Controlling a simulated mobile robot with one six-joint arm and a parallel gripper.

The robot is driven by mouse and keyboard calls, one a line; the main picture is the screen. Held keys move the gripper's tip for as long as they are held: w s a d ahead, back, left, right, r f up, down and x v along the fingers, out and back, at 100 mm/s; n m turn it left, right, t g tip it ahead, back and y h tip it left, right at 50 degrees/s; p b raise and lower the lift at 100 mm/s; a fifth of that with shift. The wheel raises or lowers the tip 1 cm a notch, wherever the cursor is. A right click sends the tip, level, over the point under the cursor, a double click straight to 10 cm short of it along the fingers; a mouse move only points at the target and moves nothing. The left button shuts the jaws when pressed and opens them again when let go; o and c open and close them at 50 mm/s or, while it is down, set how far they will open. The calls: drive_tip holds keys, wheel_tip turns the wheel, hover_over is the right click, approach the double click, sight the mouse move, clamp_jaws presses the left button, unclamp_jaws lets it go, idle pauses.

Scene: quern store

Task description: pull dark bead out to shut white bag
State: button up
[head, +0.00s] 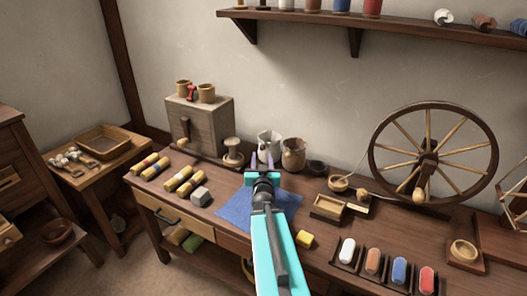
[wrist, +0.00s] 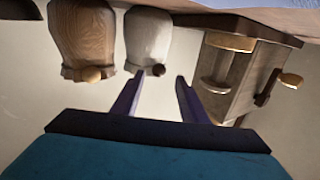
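The white bag (head: 267,139) stands at the back of the bench in the head view, beside a brown bag (head: 293,155). In the wrist view, which is upside down, the white bag (wrist: 148,38) shows its dark bead (wrist: 158,70) at its gathered edge. The brown bag (wrist: 83,35) beside it has a tan bead (wrist: 90,74). My gripper (head: 262,158) is in front of the white bag. In the wrist view my gripper (wrist: 160,80) is open, its fingertips apart on either side of the dark bead's line. Touch cannot be told. The dark bead is hidden in the head view.
A blue cloth (head: 236,209) lies under my arm. A wooden cabinet (head: 210,124) and a spool (head: 233,155) stand left of the bags. A spinning wheel (head: 431,150) stands further right. A shelf (head: 390,27) hangs above.

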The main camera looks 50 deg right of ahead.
sight(262, 148)
drive_tip(key=shift+w+d, duration=0.35)
drive_tip(key=shift+p+x, duration=0.4)
drive_tip(key=shift+x, duration=3.15)
drive_tip(key=shift+c, duration=0.5)
clamp_jaws()
